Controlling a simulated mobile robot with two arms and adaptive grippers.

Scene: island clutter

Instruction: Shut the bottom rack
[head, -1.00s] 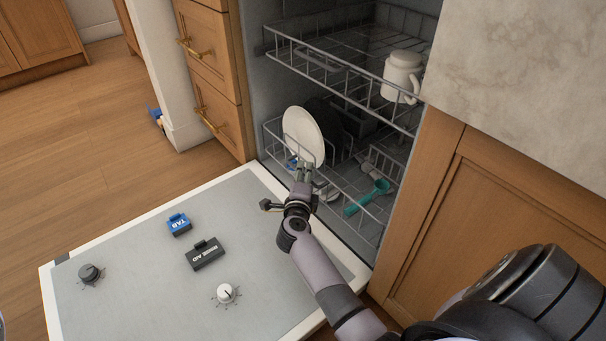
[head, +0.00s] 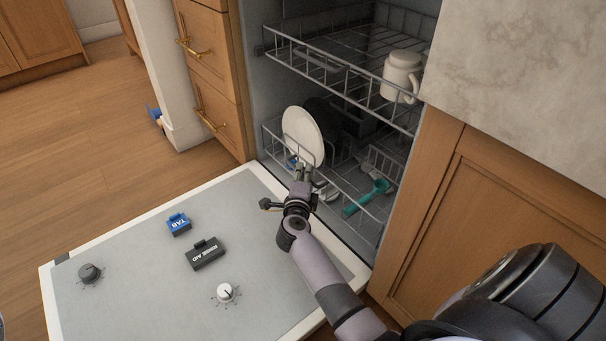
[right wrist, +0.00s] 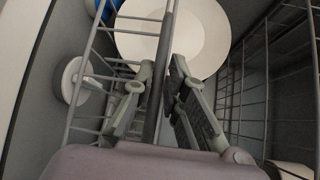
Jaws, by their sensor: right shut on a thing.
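The bottom rack (head: 365,222) is a grey wire basket inside the open dishwasher, with its front edge near the door opening. It holds a white plate (head: 301,137), a teal utensil (head: 366,198) and some dark items. My right gripper (head: 303,170) is at the rack's front, just below the plate. In the right wrist view my right gripper (right wrist: 159,75) is shut on a wire of the bottom rack (right wrist: 84,75), with the white plate (right wrist: 180,30) right behind it. My left gripper does not show in the frames.
The dishwasher door (head: 130,265) lies open flat, with blue and black compartments and knobs on it. A wooden cabinet (head: 490,220) and stone counter (head: 520,90) stand close on the right.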

